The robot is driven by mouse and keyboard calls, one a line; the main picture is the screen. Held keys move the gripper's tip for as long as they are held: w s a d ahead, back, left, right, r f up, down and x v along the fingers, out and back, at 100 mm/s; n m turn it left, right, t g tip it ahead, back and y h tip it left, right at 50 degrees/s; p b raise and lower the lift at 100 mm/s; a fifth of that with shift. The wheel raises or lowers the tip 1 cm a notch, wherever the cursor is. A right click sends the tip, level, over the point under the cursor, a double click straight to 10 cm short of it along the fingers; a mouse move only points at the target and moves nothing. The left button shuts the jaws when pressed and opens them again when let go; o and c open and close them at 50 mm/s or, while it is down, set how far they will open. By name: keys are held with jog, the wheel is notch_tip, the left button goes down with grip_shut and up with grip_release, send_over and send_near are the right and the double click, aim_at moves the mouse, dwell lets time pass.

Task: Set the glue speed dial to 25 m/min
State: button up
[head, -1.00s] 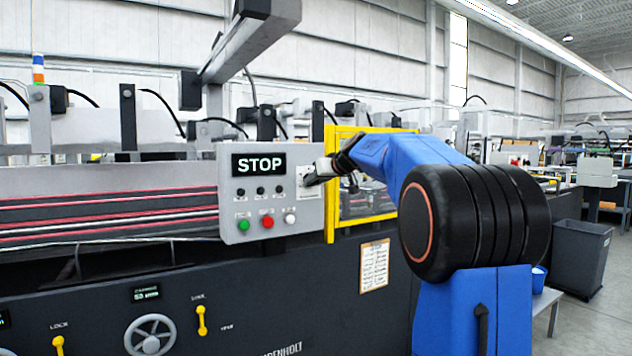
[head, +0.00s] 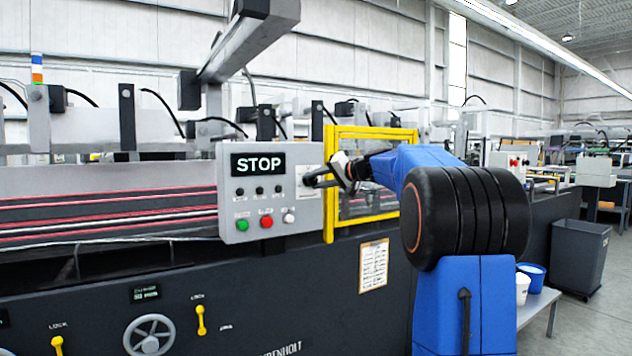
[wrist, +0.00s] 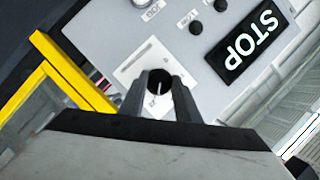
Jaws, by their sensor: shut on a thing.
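The grey control panel (head: 232,215) carries a black STOP display, which also shows in the wrist view (wrist: 243,43). The glue speed dial (wrist: 158,84) is a round black knob with a pale pointer line, on a white scale plate (wrist: 137,68) at the panel's right side. My gripper (wrist: 159,100) is shut on the dial, with one finger on each side of it. The scale markings are too small to read.
A yellow-framed guard window (head: 330,190) stands just right of the panel, close to my gripper. Green, red (head: 266,221) and white buttons sit low on the panel, with several small black knobs (head: 259,190) above them.

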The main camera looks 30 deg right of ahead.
jog(key=m, duration=0.2)
jog(key=m+t+y, duration=0.1)
jog(key=m, duration=0.1)
jog(key=m+t+y, duration=0.1)
jog(key=m, duration=0.1)
jog(key=shift+f, duration=0.3)
jog(key=m+t, duration=0.1)
jog(key=m, duration=0.2)
jog(key=m+t, duration=0.1)
jog(key=m, duration=0.2)
jog(key=shift+f+t, duration=0.1)
jog(key=shift+t, duration=0.2)
jog(key=shift+m, duration=0.4)
jog(key=o, duration=1)
jog(key=shift+s+d, duration=0.1)
jog(key=shift+s, duration=0.05)
jog(key=v, duration=1.7)
jog(key=shift+f, duration=0.15)
